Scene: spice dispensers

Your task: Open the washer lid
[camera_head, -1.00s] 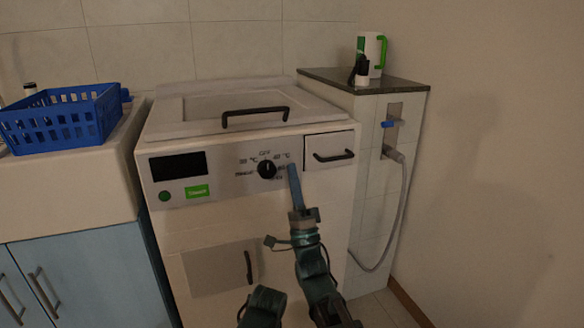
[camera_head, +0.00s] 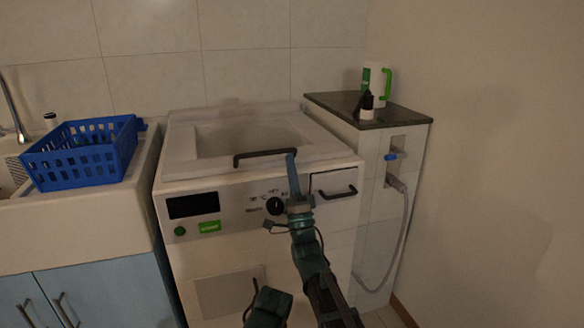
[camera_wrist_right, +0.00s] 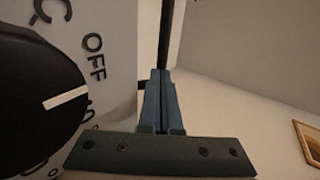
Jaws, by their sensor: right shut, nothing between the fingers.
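The washer (camera_head: 185,235) is a white top-loader with a front control panel. Its lid (camera_head: 185,140) lies flat on top, shut as far as I can see, with a black bar handle (camera_head: 258,157) at its front edge. My right gripper (camera_head: 291,160) is shut and empty, fingers pointing up at the right end of the handle. In the right wrist view the fingers (camera_wrist_right: 162,85) are together, with a dark bar (camera_wrist_right: 167,35) just beyond their tips. I cannot tell if they touch it.
The black dial (camera_head: 275,206) is close left of my right gripper and shows large in the right wrist view (camera_wrist_right: 35,95). A drawer with a black handle (camera_head: 338,193) is to its right. A blue basket (camera_head: 85,155) stands left; a jug (camera_head: 377,80) stands on the right counter.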

